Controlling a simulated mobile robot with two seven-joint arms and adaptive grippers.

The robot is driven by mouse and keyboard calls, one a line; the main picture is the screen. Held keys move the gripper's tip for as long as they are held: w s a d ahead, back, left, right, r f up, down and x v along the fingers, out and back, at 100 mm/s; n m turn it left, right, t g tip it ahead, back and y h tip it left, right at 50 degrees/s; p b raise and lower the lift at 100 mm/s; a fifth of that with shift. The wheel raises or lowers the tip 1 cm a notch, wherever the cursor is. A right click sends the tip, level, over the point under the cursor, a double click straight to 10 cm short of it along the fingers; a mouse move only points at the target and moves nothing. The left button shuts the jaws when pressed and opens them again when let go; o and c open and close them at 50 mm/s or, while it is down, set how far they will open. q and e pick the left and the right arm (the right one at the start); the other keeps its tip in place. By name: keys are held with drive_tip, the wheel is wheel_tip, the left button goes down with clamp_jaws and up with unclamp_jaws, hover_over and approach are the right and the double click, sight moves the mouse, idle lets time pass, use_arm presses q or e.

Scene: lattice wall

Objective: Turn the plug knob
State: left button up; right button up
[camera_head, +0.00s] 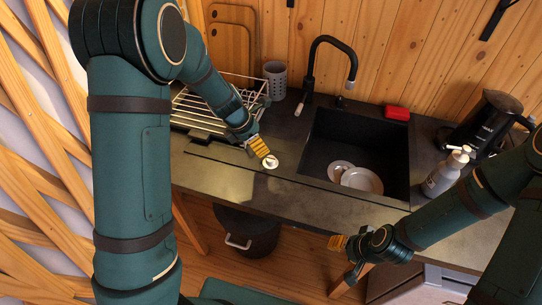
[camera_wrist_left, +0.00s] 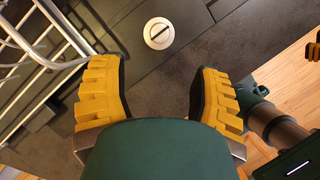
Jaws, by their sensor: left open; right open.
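The plug knob (camera_head: 270,162) is a small round white disc on the dark counter, left of the sink. In the left wrist view the plug knob (camera_wrist_left: 159,33) shows a dark diagonal bar across its face. My left gripper (camera_head: 259,147) is just above and beside it in the head view. In the left wrist view my left gripper (camera_wrist_left: 160,90) has its yellow fingers spread apart, with nothing between them and the knob beyond the tips. My right gripper (camera_head: 345,259) is open and empty in front of the counter's front edge, far from the knob.
A white wire dish rack (camera_head: 205,108) stands close to my left gripper. A black sink (camera_head: 330,130) with plates (camera_head: 362,181) and a black faucet (camera_head: 330,45) is right of the knob. A kettle (camera_head: 487,120) and bottles (camera_head: 440,176) stand at the right. The counter around the knob is clear.

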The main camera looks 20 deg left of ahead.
sight(270, 159)
use_arm(q)
drive_tip(key=b+x, duration=0.2)
drive_tip(key=x, duration=0.9)
drive_tip(key=shift+f, duration=0.35)
clamp_jaws()
